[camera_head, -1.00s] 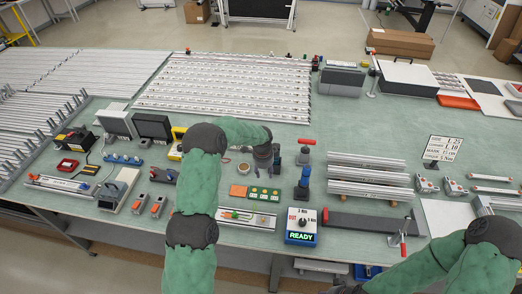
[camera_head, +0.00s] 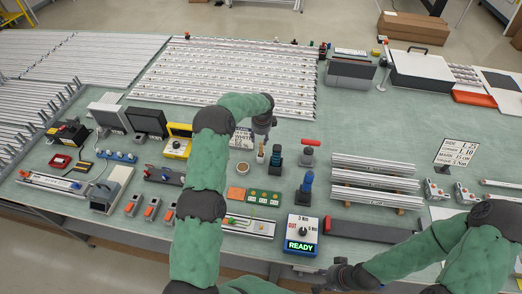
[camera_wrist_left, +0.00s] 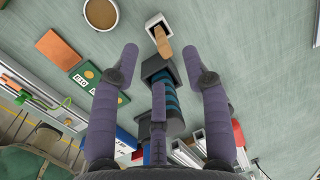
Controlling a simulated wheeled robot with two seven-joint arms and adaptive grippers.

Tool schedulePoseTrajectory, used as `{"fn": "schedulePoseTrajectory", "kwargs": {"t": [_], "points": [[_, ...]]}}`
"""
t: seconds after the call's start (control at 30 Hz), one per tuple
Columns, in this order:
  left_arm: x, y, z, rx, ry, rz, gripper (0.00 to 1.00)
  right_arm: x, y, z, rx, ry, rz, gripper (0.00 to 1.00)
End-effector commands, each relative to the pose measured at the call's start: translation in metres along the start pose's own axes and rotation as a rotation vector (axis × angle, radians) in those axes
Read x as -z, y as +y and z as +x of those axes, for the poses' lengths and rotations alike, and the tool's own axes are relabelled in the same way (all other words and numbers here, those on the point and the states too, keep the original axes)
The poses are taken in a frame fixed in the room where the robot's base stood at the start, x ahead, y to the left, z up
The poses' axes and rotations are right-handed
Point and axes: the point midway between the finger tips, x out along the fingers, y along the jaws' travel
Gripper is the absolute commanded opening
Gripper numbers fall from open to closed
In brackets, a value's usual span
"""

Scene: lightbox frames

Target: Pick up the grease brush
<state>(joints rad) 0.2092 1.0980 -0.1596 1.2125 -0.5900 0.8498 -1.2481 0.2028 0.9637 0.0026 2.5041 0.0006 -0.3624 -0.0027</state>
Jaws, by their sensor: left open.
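The grease brush seems to be the piece with a wooden handle (camera_wrist_left: 163,42) standing in a small square grey holder (camera_wrist_left: 153,22) in the left wrist view. In the head view its handle (camera_head: 261,148) shows just below my left gripper (camera_head: 263,133). My left gripper is open and empty. In the wrist view its fingertips (camera_wrist_left: 160,55) lie on either side of the handle's line, with the handle slightly ahead. Contact cannot be told. The bristles are hidden. My right gripper (camera_head: 338,277) is low at the bottom edge, and its fingers are unclear.
A dark tool with blue bands (camera_wrist_left: 163,92) stands close under the left fingers. A round tin (camera_head: 242,169) is left of the brush. A blue-handled tool (camera_head: 306,185) and a red-topped piece (camera_head: 309,147) stand to the right. Bare green table (camera_head: 390,125) lies beyond.

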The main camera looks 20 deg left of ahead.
Motion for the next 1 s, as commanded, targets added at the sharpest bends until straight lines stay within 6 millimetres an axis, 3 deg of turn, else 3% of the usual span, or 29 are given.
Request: {"fn": "schedulePoseTrajectory", "kwargs": {"t": [0.7,1.0], "points": [[0.008,0.001,0.062,0.001,0.001,-0.001,0.47,0.0,-0.005,-0.013,0.0,0.001,0.0,0.4],[0.007,0.001,0.066,0.002,0.0,-0.001,0.47,0.0,-0.005,-0.013,0.0,0.001,0.0,0.4]]}}
